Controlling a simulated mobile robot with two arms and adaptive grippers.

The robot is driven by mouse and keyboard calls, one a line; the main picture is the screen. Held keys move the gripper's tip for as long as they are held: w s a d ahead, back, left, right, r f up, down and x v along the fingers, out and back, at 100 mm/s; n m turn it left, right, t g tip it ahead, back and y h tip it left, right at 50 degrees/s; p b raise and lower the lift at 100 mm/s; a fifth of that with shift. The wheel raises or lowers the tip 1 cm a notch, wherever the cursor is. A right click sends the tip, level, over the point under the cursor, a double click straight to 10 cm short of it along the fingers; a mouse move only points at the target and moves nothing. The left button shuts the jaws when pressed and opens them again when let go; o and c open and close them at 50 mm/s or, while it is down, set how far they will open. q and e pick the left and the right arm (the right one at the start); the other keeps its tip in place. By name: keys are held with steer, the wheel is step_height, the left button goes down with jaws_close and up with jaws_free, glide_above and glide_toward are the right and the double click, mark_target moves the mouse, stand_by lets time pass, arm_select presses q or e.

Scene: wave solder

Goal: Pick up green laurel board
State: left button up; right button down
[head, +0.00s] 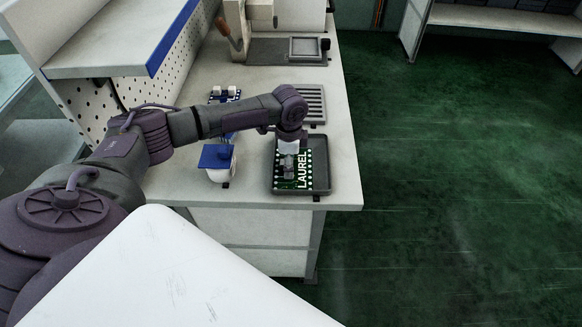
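The green laurel board (306,160), with white "LAUREL" lettering and white dots along its edges, lies in a dark shallow tray (292,206) near the front right of the bench. My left gripper (287,172) points down over the left part of the board and hides some of it. I cannot tell whether its fingers touch the board or are open or shut. My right gripper is not in view.
A white container with a blue top (215,157) stands left of the tray. A grey slotted rack (313,103) lies behind it. Floor at the right is clear.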

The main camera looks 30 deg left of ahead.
arm_select(q)
jaws_close()
steer(key=shift+r, duration=0.15)
steer(key=shift+r, duration=0.65)
steer(key=r, duration=0.1)
steer(key=r+b, duration=0.1)
steer(key=shift+w+d+r, duration=0.1)
steer(key=shift+d+r, duration=0.1)
steer(key=shift+r, duration=0.2)
steer(key=w+d+r+b, duration=0.1)
steer(key=d+r, duration=0.5)
steer(key=d, duration=0.5)
steer(key=shift+w+r, duration=0.15)
steer(key=shift+r, duration=0.2)
